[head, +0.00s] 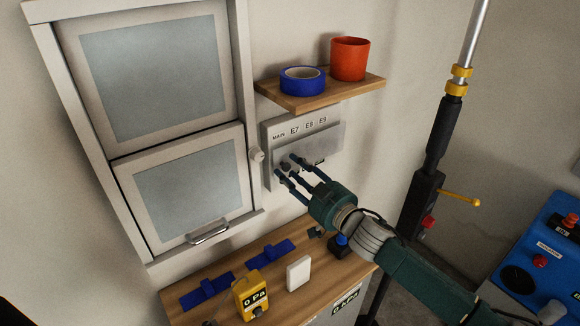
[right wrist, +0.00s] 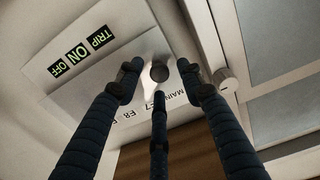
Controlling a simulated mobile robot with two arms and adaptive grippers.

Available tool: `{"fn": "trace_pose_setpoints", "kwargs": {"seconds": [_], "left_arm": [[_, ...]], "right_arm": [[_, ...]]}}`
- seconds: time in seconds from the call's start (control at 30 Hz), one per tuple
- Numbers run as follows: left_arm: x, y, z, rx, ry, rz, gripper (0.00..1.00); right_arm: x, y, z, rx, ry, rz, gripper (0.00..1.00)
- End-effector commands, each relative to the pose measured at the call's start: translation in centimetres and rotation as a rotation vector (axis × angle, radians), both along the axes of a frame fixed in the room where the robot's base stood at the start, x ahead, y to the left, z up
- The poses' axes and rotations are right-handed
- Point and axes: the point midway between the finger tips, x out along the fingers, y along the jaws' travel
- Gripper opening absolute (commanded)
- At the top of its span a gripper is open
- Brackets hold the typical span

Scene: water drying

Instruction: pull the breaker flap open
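The breaker box (head: 269,150) is a pale box on the wall, marked MAIN, E7, E8 and E9. Its grey flap (head: 325,143) lies across the front and looks closed. In the right wrist view the flap (right wrist: 110,75) has a dark round knob (right wrist: 159,73) and sits beside TRIP, ON and OFF labels. My right gripper (head: 289,168) is at the lower left of the flap. Its three fingers are spread around the knob, with visible gaps; contact cannot be told. My left gripper is not in view.
A wooden shelf (head: 355,91) with blue tape (head: 302,81) and an orange cup (head: 348,59) juts out above the box. Below is a cluttered wooden top (head: 225,310) with a yellow meter (head: 250,293).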

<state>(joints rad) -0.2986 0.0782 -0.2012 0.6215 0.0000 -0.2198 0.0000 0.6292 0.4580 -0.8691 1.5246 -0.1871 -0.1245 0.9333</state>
Motion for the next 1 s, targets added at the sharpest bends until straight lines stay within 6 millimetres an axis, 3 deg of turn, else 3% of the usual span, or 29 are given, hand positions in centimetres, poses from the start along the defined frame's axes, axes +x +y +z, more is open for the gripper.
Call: {"fn": "trace_pose_setpoints", "kwargs": {"seconds": [0.43, 0.63, 1.0], "left_arm": [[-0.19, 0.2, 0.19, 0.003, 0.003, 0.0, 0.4], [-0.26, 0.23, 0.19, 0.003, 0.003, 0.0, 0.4], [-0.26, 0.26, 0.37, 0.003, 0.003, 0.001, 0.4]], "right_arm": [[0.94, 0.77, 0.01, 0.001, 0.001, 0.001, 0.38], [0.93, 0.75, 0.03, 0.001, 0.0, 0.001, 0.0], [0.92, 0.18, 0.24, 0.0, -0.003, 0.003, 0.0]]}}
